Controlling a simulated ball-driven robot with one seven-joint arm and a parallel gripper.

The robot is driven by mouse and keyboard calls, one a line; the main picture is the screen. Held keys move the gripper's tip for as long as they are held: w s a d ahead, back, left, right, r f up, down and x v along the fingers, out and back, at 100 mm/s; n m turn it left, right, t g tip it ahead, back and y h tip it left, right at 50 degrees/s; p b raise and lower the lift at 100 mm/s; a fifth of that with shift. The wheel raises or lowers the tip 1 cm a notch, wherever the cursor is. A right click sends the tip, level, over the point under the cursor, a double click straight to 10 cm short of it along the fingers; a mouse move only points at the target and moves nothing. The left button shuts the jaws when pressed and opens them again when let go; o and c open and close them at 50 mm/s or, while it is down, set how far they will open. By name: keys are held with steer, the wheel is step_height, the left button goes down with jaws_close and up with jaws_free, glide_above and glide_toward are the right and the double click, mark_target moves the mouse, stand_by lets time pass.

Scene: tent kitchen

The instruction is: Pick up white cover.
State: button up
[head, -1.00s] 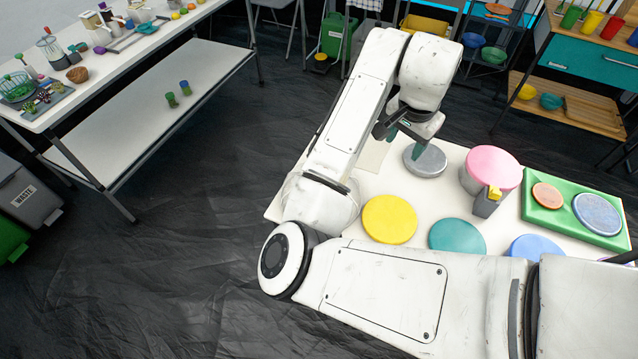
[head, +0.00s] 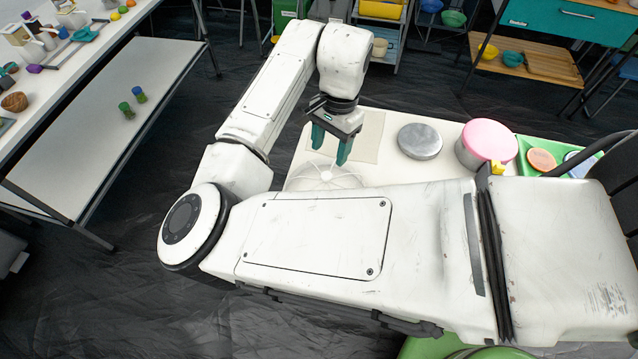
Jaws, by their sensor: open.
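A white cover (head: 302,181), domed with thin ribs and a small knob on top, sits on the near left part of the white table (head: 445,119). My arm hides its lower part. My gripper (head: 330,146) has teal fingers pointing down, spread apart with nothing between them. The fingertips are above and close to the cover's knob. I cannot tell whether they touch it.
A grey round lid (head: 420,141), a pink-lidded container (head: 487,140) and a green tray (head: 528,146) with discs stand to the right. A flat beige sheet (head: 366,142) lies behind my gripper. A long shelved table (head: 105,88) stands at left.

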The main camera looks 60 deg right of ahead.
mark_target(327, 175)
steer(key=f, duration=0.3)
steer(key=shift+w+a+f, duration=0.1)
steer(key=shift+a+f, duration=0.1)
steer(key=shift+a, duration=0.05)
steer(key=shift+a+f+p, duration=0.1)
steer(key=shift+f+p, duration=0.55)
steer(key=shift+f, duration=2.1)
jaws_close()
